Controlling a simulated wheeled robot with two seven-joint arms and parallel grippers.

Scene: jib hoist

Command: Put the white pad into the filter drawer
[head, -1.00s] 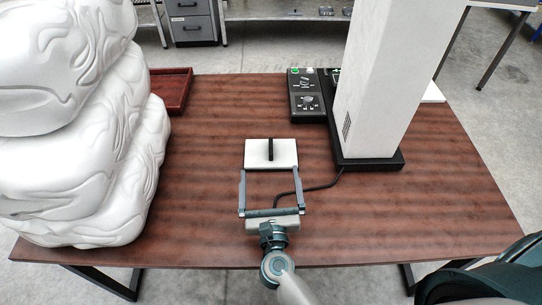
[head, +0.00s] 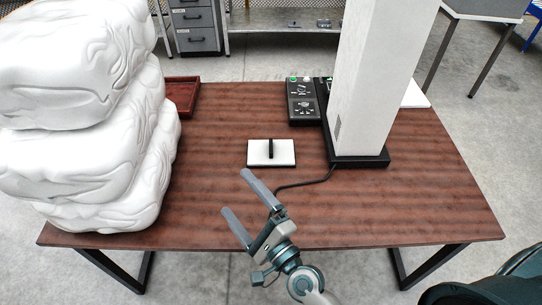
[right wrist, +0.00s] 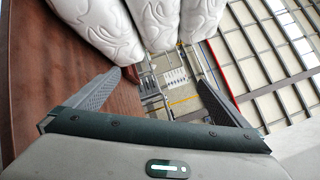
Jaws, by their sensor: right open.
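A flat white pad (head: 284,159) with a black upright bar across its middle lies on the brown table in the head view. My right gripper (head: 235,192) is open and empty, tilted to the left, in front of the pad at the table's front edge. In the right wrist view its spread fingers (right wrist: 160,77) have nothing between them. I cannot make out a filter drawer in either view. My left gripper is not in view.
A tall white column (head: 375,90) on a black base stands at the table's right, with a control box (head: 303,101) beside it and a cable in front. Large white carved blocks (head: 105,150) are stacked at left. A dark red tray (head: 183,97) lies behind them. The table's middle front (head: 350,220) is clear.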

